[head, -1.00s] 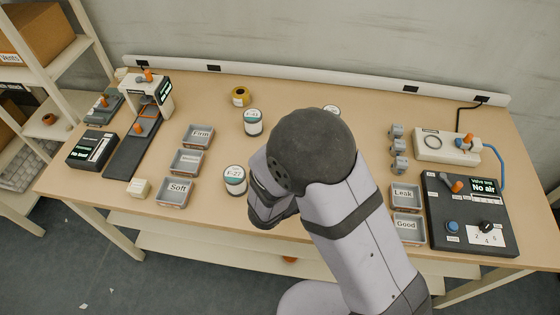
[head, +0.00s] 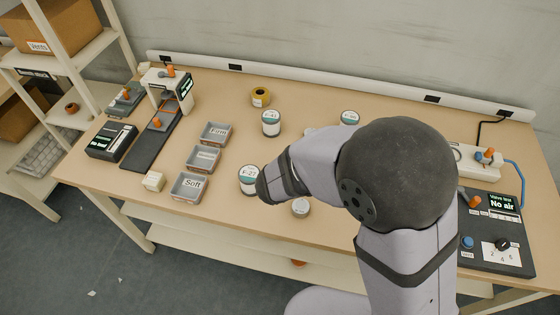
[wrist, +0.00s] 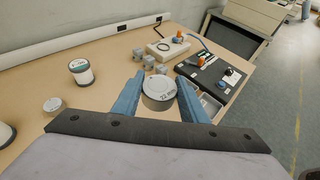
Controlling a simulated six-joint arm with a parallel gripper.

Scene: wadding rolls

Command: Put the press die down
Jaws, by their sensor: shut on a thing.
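The press die, a grey disc with a pale top marked "22 mm" (wrist: 158,90), sits between the two blue fingers of my gripper (wrist: 159,88) in the wrist view. The fingers are shut on its sides. The bench shows beyond and below it, but I cannot tell how high it is held. In the head view my own arm hides both the gripper and this die. A similar small grey disc (head: 300,207) stands on the bench near its front edge; a disc like it shows at the left of the wrist view (wrist: 53,104).
White rolls, one marked F-27 (head: 249,180), stand mid-bench. Trays Firm (head: 215,133) and Soft (head: 189,187) lie to their left. A press (head: 168,92) stands at far left. In the wrist view, grey blocks (wrist: 148,62) and the black valve box (wrist: 210,74) lie beyond the die.

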